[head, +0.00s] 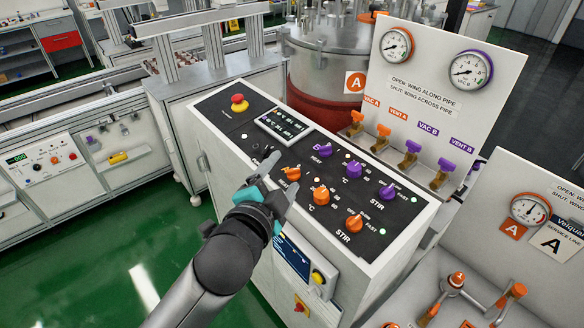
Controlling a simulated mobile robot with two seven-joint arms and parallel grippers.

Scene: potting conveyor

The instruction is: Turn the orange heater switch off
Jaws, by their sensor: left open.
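The orange heater switch (293,174) is a small orange knob on the black top panel (233,118) of the white control console. Its lower left part is hidden behind my left gripper (281,172). My left gripper is open, its two fingertips on either side of the orange heater switch in this view. I cannot tell whether they touch it. The way the switch points is not clear. My right gripper is not in view.
Close by on the panel are an orange temperature knob (321,195), an orange stir knob (354,223) and a purple heat switch (324,151). A red emergency button (239,103) and a small display (283,126) sit at the left. Valves (383,131) stand behind.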

